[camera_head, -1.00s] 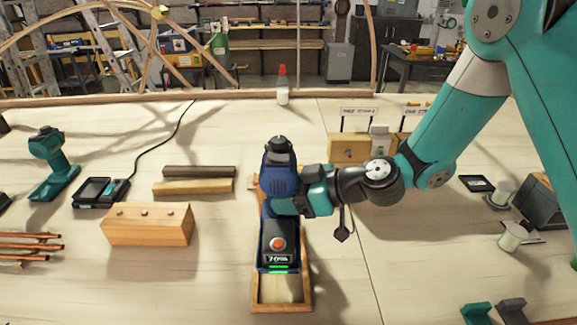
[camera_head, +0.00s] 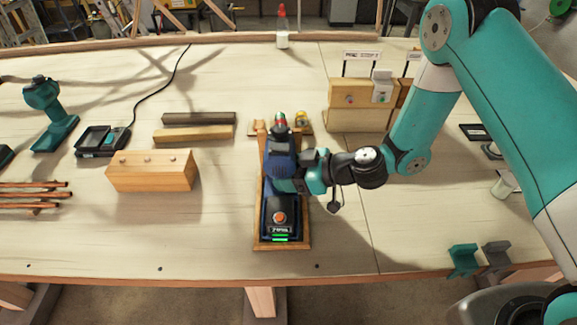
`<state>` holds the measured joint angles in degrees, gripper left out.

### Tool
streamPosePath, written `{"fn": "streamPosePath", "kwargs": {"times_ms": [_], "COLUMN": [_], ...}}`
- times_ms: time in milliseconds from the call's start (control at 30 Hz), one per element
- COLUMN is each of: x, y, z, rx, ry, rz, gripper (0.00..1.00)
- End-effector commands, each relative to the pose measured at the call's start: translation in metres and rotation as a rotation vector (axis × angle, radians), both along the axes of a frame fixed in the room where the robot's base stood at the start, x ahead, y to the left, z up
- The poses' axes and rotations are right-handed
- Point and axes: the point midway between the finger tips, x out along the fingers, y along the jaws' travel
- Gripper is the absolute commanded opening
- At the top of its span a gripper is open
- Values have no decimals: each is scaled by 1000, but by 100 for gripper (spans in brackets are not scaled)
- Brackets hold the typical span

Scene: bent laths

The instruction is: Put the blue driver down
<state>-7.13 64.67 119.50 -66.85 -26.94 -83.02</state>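The blue driver (camera_head: 279,205) lies lengthwise over a narrow wooden tray (camera_head: 262,245), its battery end with the orange-red button and lit green bar toward me. The tray's rim shows around the battery end. I cannot tell whether the driver rests on the tray's floor or hangs just above it. My gripper (camera_head: 296,182) reaches in from the right and is closed around the driver's middle. The fingertips are mostly hidden by the driver.
A wooden block (camera_head: 150,175) with several holes and two bars (camera_head: 195,126) are left of the tray. A teal drill (camera_head: 48,115) and a charger (camera_head: 101,140) stand farther left. Bare tabletop lies right of the tray.

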Motion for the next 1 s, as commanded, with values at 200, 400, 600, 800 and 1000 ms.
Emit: {"fn": "streamPosePath", "kwargs": {"times_ms": [200,400,600,800,1000], "x": [1,0,-1,-1,-2], "y": [1,0,0,1,-6], "z": [0,-2,-2,-2,-3], "rx": [5,0,0,0,-3], "ry": [-1,0,2,3,4], "rz": [0,0,1,3,0], "gripper": [15,81,83,83,83]}}
